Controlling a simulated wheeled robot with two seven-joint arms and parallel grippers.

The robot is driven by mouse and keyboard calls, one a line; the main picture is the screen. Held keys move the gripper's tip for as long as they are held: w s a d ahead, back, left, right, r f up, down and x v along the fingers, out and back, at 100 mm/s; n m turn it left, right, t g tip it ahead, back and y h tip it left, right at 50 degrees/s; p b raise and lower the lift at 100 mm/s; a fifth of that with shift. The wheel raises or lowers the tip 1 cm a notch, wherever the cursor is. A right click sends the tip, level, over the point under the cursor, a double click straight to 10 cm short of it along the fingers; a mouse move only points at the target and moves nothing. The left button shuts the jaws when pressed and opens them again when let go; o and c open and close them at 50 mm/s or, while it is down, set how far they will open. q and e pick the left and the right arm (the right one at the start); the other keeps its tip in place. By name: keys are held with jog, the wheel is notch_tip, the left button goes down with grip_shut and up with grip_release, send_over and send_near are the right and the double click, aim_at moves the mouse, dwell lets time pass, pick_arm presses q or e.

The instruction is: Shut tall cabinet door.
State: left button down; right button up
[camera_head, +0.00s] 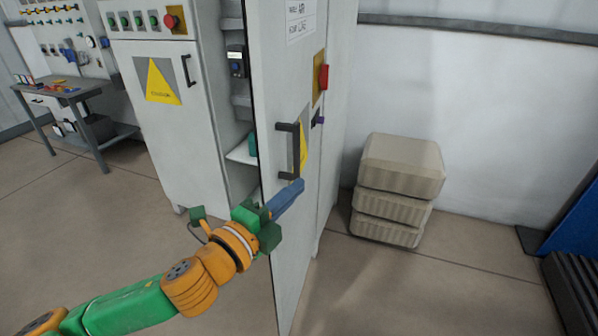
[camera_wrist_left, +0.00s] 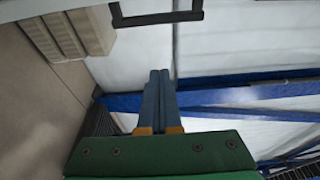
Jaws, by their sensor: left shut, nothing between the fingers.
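The tall grey-white cabinet door (camera_head: 268,90) stands open in the head view, with shelves showing in the gap on its left. A dark bar handle (camera_head: 287,152) is on its face; a dark handle (camera_wrist_left: 155,17) also shows at the top of the left wrist view. My left gripper (camera_head: 298,187) has its blue fingers shut and empty, just below the handle in front of the door face. I cannot tell whether they touch the door. The shut fingers also show in the left wrist view (camera_wrist_left: 159,78). My right gripper is not in view.
A cabinet front with a yellow caution sign (camera_head: 162,82) stands left of the gap. Stacked beige packs (camera_head: 398,185) sit on the floor to the right. A workbench (camera_head: 65,92) is at the far left. A blue structure (camera_head: 575,225) is at the right edge. Floor between is clear.

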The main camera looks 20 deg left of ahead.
aim_at(298, 166)
pick_arm(q)
jog(key=p+x, duration=0.2)
jog(key=x, duration=0.7)
jog(key=a, duration=0.3)
jog(key=a+p, duration=0.1)
jog(key=shift+s+a+f, duration=0.15)
jog(key=shift+s, duration=0.1)
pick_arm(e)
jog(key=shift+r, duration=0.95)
pick_arm(q)
jog(key=shift+w, duration=0.1)
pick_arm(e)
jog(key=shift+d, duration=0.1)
